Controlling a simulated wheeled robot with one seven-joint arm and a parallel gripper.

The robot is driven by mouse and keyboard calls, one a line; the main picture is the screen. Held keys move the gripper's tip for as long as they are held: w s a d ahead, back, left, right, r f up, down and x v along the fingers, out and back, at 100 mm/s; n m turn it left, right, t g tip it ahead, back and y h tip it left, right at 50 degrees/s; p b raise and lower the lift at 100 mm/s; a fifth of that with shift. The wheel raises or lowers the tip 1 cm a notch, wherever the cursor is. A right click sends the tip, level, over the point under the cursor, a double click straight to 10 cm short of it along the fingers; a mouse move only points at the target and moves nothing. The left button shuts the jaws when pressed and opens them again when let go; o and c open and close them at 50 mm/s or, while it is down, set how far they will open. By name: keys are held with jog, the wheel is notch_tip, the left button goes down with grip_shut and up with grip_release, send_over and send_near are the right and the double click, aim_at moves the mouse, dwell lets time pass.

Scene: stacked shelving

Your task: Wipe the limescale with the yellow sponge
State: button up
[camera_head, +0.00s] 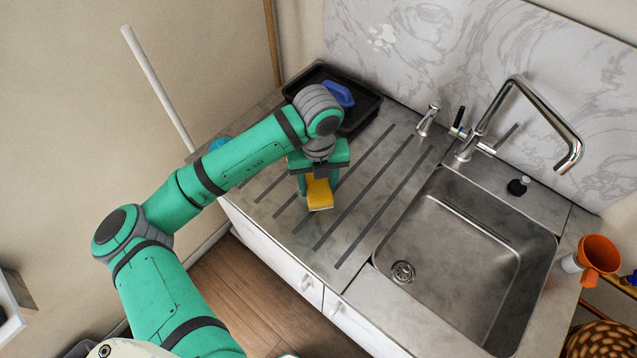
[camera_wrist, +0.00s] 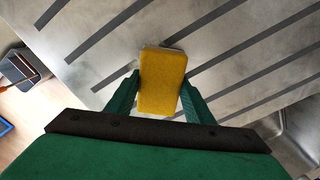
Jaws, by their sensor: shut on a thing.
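The yellow sponge (camera_head: 320,194) is between the fingers of my gripper (camera_head: 318,188), over the striped drainboard left of the sink. In the wrist view the sponge (camera_wrist: 161,82) sits upright in the picture between the two green fingers of my gripper (camera_wrist: 160,95), which are shut on it. I cannot tell whether the sponge touches the drainboard. Whitish spots (camera_head: 382,37), which look like limescale, are on the marble backsplash at the top, behind the drainboard and away from my gripper.
A black tray (camera_head: 368,110) with a blue item (camera_head: 338,94) stands at the back left of the counter. The metal sink (camera_head: 460,250), tall faucet (camera_head: 530,95) and soap dispenser (camera_head: 428,120) are to the right.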

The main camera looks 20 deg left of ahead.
jog(key=shift+f, duration=0.35)
dwell(1.1)
